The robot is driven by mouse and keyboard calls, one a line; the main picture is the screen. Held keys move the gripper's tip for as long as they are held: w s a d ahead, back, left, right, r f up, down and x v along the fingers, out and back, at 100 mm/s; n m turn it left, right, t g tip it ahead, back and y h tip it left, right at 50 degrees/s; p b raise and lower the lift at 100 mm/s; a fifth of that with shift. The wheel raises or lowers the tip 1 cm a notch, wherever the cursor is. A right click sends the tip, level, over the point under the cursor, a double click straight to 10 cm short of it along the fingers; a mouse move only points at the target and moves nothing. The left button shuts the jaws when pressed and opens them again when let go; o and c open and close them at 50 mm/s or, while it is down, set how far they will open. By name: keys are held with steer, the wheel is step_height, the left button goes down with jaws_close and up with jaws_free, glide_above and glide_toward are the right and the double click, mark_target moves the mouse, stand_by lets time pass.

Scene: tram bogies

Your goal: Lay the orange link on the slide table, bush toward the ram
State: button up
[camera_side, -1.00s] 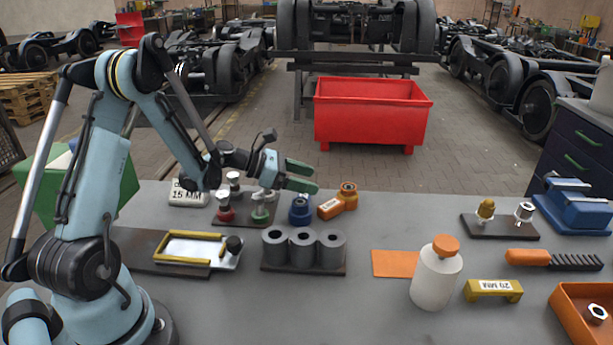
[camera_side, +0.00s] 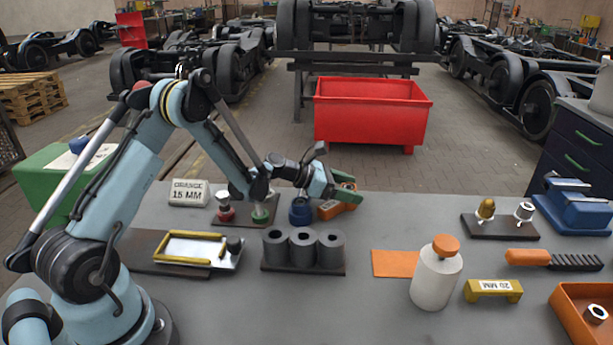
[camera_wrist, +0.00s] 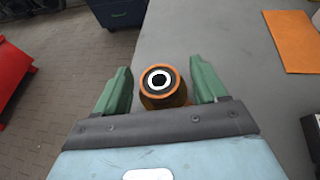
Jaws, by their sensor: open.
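The orange link (camera_side: 330,212) lies on the grey bench at back centre. In the wrist view its round bush end (camera_wrist: 163,99), with a black ring and bright bore, sits between the green fingers. My gripper (camera_side: 347,192) is open; in the side view it is over the link's bush end and partly hides it. In the wrist view the gripper (camera_wrist: 160,82) shows a gap on each side of the bush. The slide table (camera_side: 218,248), a pale plate with a yellow frame, is at left, with a dark round piece (camera_side: 235,243) at its right end. I cannot tell which part is the ram.
A blue round part (camera_side: 301,212) stands just left of the link. Three grey cylinders (camera_side: 303,250) stand on a dark base in front. Red and green knobs and a "15 MM" block (camera_side: 188,193) are farther left.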

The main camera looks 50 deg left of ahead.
steer(key=shift+w, duration=0.1)
steer(key=shift+c, duration=0.4)
steer(key=shift+f, duration=0.1)
jaws_close()
steer(key=shift+r, duration=0.6)
step_height(320, 180, up, 3)
steer(key=shift+d+r, duration=0.15)
steer(key=s+d+r, duration=0.4)
steer(key=d+r, duration=0.2)
steer(key=d, duration=0.3)
steer(key=s+a+r+n+t+y, duration=0.1)
steer(key=s+a+r+n+y, duration=0.2)
steer(key=s+r, duration=1)
step_height(320, 180, up, 4)
steer(key=shift+a+r+t+y, duration=0.15)
steer(key=shift+a+t+y, duration=0.15)
steer(key=shift+t, duration=0.1)
